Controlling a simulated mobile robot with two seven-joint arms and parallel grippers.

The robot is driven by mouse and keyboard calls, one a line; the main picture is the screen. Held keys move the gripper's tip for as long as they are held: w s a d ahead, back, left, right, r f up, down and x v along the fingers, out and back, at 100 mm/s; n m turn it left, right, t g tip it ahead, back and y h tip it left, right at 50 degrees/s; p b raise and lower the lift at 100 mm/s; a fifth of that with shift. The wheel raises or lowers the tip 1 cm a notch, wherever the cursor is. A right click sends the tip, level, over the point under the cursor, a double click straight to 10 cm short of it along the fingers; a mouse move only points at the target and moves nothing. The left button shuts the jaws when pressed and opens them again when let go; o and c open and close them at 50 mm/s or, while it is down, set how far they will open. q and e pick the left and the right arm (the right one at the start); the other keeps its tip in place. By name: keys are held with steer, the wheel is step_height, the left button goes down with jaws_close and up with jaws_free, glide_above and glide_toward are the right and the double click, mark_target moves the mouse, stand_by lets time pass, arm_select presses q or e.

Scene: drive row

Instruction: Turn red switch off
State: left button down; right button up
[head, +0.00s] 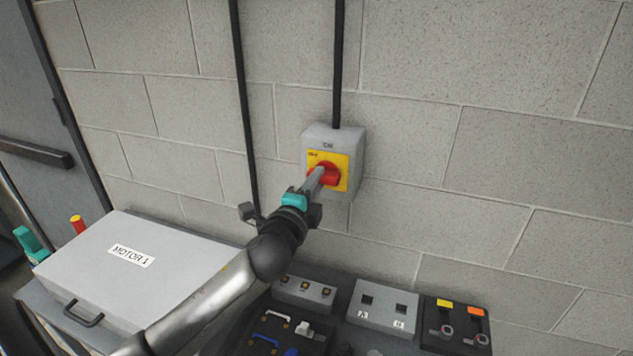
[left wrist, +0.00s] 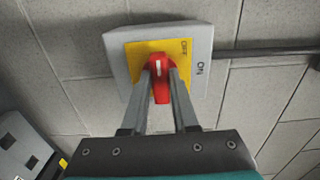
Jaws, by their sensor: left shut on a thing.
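The red switch (head: 329,174) is a rotary knob on a yellow plate, on a grey box (head: 352,160) fixed to the block wall. The box is marked ON, and OFF is on a corner of the plate. My left gripper (head: 316,178) reaches up to the knob and is shut on it. In the left wrist view the red knob (left wrist: 160,88) sits between the two fingers (left wrist: 161,92). Its white mark faces the top of that picture, and its grip lies across the ON side direction. My right gripper is not in view.
A grey MOTOR 1 box (head: 190,250) with a handle stands at lower left. Control panels with buttons (head: 303,292), sockets (head: 382,308) and knobs (head: 457,324) lie below the switch. Black conduits (head: 338,60) run up the wall. The wall right of the switch is clear.

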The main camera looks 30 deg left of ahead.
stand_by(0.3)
arm_select(q)
steer(key=c, duration=0.7)
jaws_free()
steer(key=shift+b+v, duration=1.15)
steer(key=shift+v, duration=6.45)
